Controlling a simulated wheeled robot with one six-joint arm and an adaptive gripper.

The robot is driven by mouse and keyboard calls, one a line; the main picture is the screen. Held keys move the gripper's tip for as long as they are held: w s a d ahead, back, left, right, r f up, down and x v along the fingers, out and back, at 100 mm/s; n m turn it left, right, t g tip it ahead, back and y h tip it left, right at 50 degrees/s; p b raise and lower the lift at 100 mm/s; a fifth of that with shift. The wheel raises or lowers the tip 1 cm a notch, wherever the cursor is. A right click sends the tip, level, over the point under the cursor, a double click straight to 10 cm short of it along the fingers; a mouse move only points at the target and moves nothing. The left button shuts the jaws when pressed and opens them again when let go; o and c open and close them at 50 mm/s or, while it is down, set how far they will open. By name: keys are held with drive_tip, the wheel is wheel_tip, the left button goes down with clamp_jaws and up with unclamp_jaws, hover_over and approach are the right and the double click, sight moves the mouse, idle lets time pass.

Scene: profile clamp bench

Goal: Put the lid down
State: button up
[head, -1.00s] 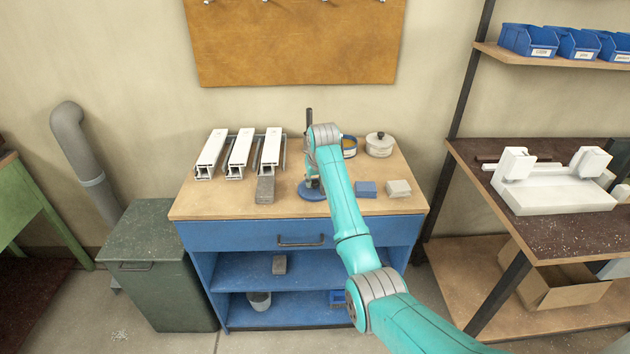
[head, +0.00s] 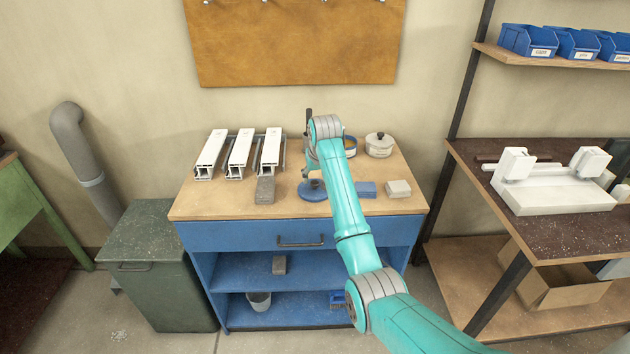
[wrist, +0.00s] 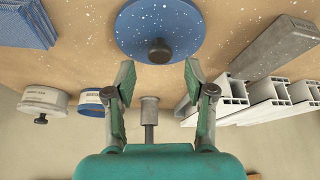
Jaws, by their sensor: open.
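A round blue lid (head: 312,190) with pale specks lies on the workbench, partly hidden by my arm in the head view. In the wrist view the blue lid (wrist: 165,18) is at the top, its dark knob (wrist: 160,50) facing the camera. My gripper (wrist: 159,74) is open and empty, its two fingers spread to either side below the knob in the picture and apart from it. In the head view the gripper is mostly hidden by the arm. A blue-banded round tin (head: 350,146) stands open behind the arm, with something orange inside.
A lidded grey tin (head: 380,146) stands at the back right. White profiles (head: 240,154) lie on the left, with a grey bar (head: 265,190) in front. A blue stack (head: 366,189) and a pale block (head: 398,189) lie at right. The bench's front left is clear.

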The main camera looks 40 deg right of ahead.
drive_tip(key=v, duration=0.9)
idle(0.3)
